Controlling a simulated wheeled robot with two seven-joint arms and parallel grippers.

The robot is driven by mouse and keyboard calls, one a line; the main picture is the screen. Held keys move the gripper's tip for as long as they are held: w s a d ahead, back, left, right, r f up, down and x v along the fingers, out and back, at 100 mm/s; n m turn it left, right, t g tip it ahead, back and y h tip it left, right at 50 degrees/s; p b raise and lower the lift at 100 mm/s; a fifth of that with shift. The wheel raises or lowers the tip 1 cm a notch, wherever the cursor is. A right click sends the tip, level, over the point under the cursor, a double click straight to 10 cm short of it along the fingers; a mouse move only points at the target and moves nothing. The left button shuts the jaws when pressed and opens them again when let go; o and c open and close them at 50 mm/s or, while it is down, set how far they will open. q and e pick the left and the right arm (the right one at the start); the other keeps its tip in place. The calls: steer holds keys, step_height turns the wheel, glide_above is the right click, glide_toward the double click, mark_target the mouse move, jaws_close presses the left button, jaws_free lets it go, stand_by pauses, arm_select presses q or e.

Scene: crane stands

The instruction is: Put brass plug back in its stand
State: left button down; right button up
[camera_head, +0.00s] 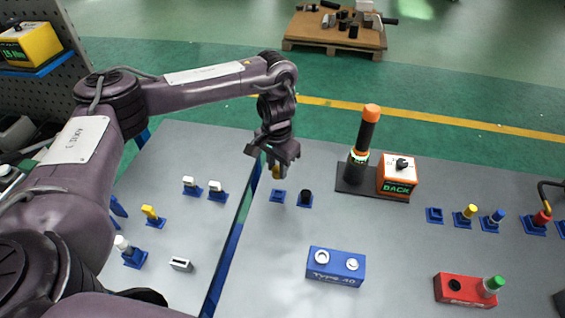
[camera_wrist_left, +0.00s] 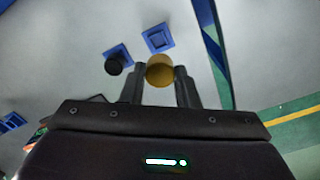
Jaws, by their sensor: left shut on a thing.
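The brass plug (camera_head: 277,173) is held upright between the fingers of my left gripper (camera_head: 272,162), which is shut on it. In the left wrist view the plug's round top (camera_wrist_left: 160,70) shows between the two fingers. An empty blue stand (camera_head: 278,196) is on the table just below the plug in the head view; it also shows in the left wrist view (camera_wrist_left: 158,39), ahead of the plug. The plug is apart from this stand. My right gripper is not in view.
A black plug (camera_head: 305,197) stands in a blue stand right beside the empty one. A black post with an orange top (camera_head: 365,135) and an orange box marked BACK (camera_head: 397,177) stand to the right. A blue Type 40 block (camera_head: 336,268) lies nearer.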

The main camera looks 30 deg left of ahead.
mark_target(277, 178)
arm_select(q)
steer(key=shift+s+d+r, duration=0.15)
steer(key=shift+s+r, duration=0.1)
steer(key=shift+s, duration=0.1)
steer(key=shift+w+p, duration=0.1)
steer(key=shift+p, duration=0.35)
steer(key=shift+f, duration=0.4)
steer(key=shift+f+b, duration=1.1)
steer(key=shift+f, duration=1.5)
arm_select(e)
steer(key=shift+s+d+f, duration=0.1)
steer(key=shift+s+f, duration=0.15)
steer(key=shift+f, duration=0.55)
